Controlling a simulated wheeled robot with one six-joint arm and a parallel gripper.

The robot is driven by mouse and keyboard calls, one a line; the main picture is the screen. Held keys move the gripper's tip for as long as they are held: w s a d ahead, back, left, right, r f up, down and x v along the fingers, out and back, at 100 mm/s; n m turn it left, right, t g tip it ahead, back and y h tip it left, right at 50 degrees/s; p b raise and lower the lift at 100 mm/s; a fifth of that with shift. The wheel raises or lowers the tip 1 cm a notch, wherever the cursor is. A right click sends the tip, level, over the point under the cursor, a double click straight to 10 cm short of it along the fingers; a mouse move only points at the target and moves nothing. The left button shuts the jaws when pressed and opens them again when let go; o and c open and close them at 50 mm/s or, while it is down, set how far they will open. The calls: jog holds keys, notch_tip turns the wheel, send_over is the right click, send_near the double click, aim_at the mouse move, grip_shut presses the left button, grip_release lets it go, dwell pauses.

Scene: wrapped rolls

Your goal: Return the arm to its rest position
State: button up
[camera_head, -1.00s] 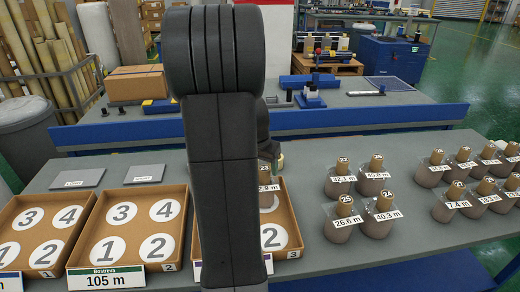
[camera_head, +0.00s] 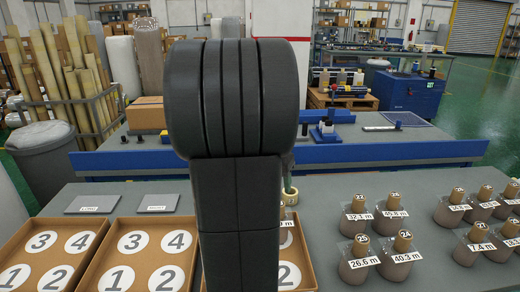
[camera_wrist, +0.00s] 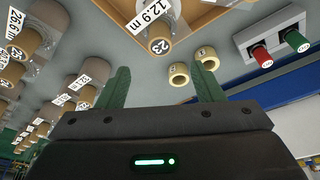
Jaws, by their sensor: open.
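My arm rises through the middle of the head view and hides much of the table behind it. My gripper (camera_wrist: 160,68) shows in the wrist view with its two green fingers spread apart and nothing between them. Beyond the fingers, a wrapped roll labelled 12.9 m (camera_wrist: 158,22), with core number 23, is at a cardboard tray. Two small tan rings (camera_wrist: 178,74) lie on the grey table past the fingertips, apart from the roll. In the head view the gripper is mostly hidden behind my arm.
Numbered cardboard trays (camera_head: 147,260) stand at the left, and one is partly behind my arm. Several wrapped rolls (camera_head: 358,262) stand at the right. A box with red and green buttons (camera_wrist: 272,45) is on the table. A blue-edged bench (camera_head: 390,152) runs behind.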

jog(key=x, duration=1.3)
jog(key=shift+f, duration=0.15)
jog(key=shift+r+p, duration=0.2)
jog(key=shift+p, duration=0.1)
jog(key=shift+b, duration=0.3)
